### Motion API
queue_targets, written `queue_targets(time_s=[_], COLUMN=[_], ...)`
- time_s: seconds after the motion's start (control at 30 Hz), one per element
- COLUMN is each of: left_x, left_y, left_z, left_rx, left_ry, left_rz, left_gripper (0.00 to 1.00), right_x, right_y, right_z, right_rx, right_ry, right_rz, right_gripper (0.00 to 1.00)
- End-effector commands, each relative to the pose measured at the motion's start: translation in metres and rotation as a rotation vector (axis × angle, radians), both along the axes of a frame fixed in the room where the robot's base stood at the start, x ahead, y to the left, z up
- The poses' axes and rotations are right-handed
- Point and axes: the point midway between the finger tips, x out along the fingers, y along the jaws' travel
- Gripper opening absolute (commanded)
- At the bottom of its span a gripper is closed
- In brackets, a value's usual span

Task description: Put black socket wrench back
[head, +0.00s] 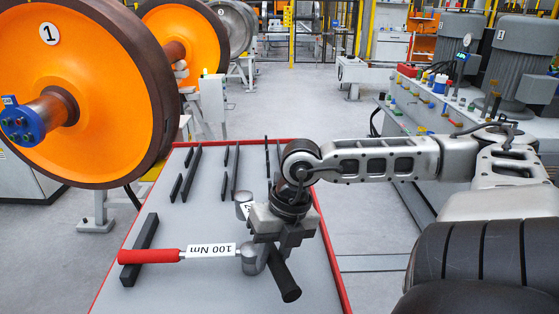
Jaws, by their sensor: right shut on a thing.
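The black socket wrench shows its black handle (285,278), which slants out from under my right gripper (281,238) toward the front of the table. My right gripper points down and is shut on this wrench; its fingers hide the middle of it. A grey cylinder with a partly hidden label (243,202) shows just left of the gripper; I cannot tell for sure that it is the wrench's head. Whether the wrench touches the table is unclear. Black holder bars (188,175) stand on the grey table (205,215). My left gripper is out of view.
A red-handled wrench (152,256) labelled 100 Nm lies across a black bar at the front left, its grey head close to my right gripper. The table has a red rim (112,262). A large orange wheel (85,85) stands at left. Machinery (450,95) stands at right.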

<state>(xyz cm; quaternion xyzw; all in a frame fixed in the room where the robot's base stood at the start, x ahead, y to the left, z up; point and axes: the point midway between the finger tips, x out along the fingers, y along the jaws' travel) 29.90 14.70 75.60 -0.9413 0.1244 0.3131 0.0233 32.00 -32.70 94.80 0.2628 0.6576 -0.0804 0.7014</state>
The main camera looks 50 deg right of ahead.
Motion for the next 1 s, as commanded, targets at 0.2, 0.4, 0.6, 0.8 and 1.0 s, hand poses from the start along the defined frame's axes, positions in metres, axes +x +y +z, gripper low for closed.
queue_targets(time_s=[0.2,0.4,0.6,0.8,1.0], left_x=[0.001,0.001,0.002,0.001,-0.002], left_y=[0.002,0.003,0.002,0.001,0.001], left_z=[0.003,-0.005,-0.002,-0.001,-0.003], left_rx=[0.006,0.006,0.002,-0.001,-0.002], left_ry=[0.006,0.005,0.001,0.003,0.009], left_rz=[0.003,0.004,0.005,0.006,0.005], left_gripper=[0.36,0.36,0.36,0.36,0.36], right_x=[-0.008,-0.008,-0.007,-0.008,-0.008], right_y=[-0.01,-0.01,-0.01,-0.01,-0.01], right_z=[-0.013,-0.043,-0.045,-0.046,-0.045], right_rx=[0.0,-0.005,-0.001,-0.001,0.0], right_ry=[0.001,0.001,-0.003,0.0,0.0], right_rz=[-0.003,0.004,0.001,0.0,0.0], right_gripper=[0.0,0.0,0.0,0.47,0.47])
